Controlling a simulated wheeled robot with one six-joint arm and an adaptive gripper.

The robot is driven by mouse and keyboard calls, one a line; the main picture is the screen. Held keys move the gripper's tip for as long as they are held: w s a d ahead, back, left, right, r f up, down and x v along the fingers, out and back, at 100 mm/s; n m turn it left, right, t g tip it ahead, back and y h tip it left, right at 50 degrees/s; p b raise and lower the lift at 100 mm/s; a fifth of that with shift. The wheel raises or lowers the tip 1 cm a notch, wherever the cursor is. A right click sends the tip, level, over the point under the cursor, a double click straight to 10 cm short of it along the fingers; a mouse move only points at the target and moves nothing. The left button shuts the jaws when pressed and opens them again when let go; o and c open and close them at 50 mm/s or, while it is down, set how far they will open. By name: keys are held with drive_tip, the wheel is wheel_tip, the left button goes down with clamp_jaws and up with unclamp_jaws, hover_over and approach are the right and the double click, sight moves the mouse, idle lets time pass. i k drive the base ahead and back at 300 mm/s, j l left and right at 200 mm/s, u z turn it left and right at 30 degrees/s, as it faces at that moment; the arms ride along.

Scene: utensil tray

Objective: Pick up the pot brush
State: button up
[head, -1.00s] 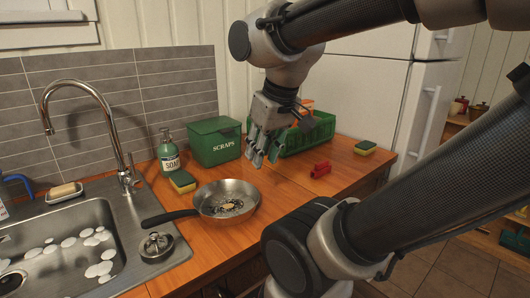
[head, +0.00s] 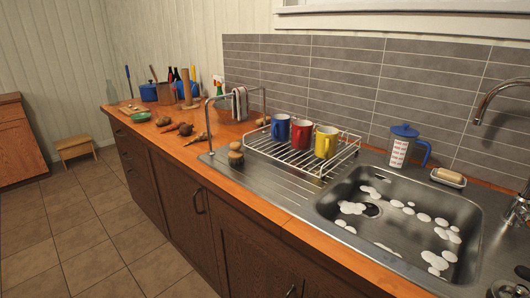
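A small brown, round-topped thing (head: 236,154) stands on the steel drainboard, just left of the wire dish rack. It looks like a wooden-knobbed pot brush, but it is small and I cannot be sure. My gripper is outside the head view now, so its state and its distance from this thing are not shown.
The dish rack (head: 300,160) holds a blue mug (head: 280,127), a red mug (head: 302,133) and a yellow mug (head: 326,142). The sink (head: 400,250) has suds. A French press (head: 402,146) and soap dish (head: 448,178) stand behind it. Vegetables (head: 185,129) lie on the left counter.

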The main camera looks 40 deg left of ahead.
sight(236, 154)
drive_tip(key=j+u, duration=0.2)
drive_tip(key=u, duration=0.15)
drive_tip(key=j+u, duration=0.35)
drive_tip(key=l+u, duration=0.2)
drive_tip(key=u, duration=0.2)
drive_tip(key=l+u, duration=0.15)
drive_tip(key=u, duration=0.25)
drive_tip(key=k+l+u, duration=0.15)
drive_tip(key=u, duration=0.2)
drive_tip(key=k+j+z, duration=0.1)
drive_tip(key=z, duration=0.55)
drive_tip(key=i+z, duration=0.1)
drive_tip(key=z, duration=1.05)
drive_tip(key=j+u, duration=0.2)
drive_tip(key=u, duration=0.15)
drive_tip(key=j+u, duration=0.2)
drive_tip(key=u, duration=0.15)
drive_tip(key=l+u, duration=0.1)
drive_tip(key=u, duration=0.25)
drive_tip(key=l+u, duration=0.1)
drive_tip(key=u, duration=0.25)
drive_tip(key=k, duration=0.05)
